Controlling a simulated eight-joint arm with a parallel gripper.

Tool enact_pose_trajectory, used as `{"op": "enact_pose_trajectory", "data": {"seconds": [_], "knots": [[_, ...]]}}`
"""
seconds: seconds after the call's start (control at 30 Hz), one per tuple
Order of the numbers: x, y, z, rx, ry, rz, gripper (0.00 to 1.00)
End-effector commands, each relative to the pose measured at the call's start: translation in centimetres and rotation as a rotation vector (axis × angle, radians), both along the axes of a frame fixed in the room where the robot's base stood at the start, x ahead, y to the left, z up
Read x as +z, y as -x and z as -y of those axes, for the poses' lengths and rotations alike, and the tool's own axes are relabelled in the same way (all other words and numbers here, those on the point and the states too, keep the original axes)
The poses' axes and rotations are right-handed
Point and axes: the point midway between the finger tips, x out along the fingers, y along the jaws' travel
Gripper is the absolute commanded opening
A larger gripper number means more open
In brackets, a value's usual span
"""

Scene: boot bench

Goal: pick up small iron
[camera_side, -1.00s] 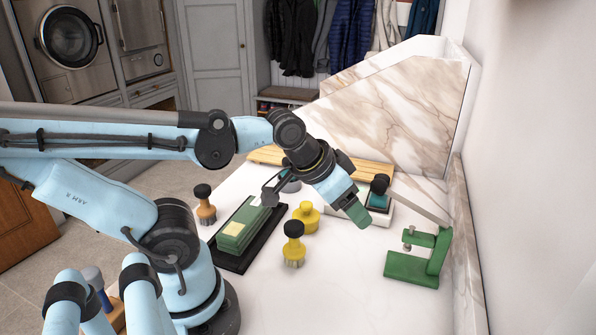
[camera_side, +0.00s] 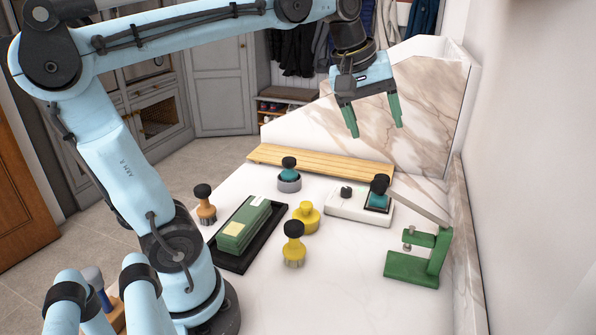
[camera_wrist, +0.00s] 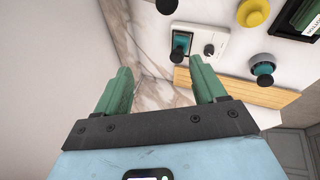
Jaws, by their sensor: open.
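The small iron (camera_side: 378,200) appears to be the teal block with a black knob handle, on the right end of a white base (camera_side: 338,207). It also shows in the wrist view (camera_wrist: 180,46), at the upper middle. My gripper (camera_side: 376,127) is open and empty, fingers pointing down, well above the bench and above the iron in the side view. In the wrist view my two green fingers (camera_wrist: 160,68) stand apart with nothing between them, and the iron lies beyond them. Whether the iron is fixed to the base I cannot tell.
A similar teal piece with a black knob (camera_side: 289,163) sits in a grey round holder. A green press (camera_side: 425,262) stands front right. Yellow pieces (camera_side: 306,217), a green box (camera_side: 243,228) on a black tray and a wooden slat (camera_side: 320,165) surround it. A marble wall backs the bench.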

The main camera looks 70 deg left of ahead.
Motion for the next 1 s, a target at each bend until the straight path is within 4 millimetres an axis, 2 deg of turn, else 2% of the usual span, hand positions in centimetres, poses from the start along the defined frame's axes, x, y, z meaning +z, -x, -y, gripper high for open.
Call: {"op": "enact_pose_trajectory", "data": {"seconds": [0.03, 0.3, 0.6, 0.77, 1.0], "knots": [[0.1, -1.1, -0.8, 0.095, 0.046, -0.023, 0.70], [-0.5, -5.5, -5.0, 0.612, 0.291, -0.153, 0.70], [-2.5, -8.8, -9.4, 1.090, 0.483, -0.282, 0.70], [-3.7, -9.8, -11.3, 1.284, 0.550, -0.334, 0.70], [-7.5, -9.8, -11.1, 1.287, 0.551, -0.336, 0.70]]}}
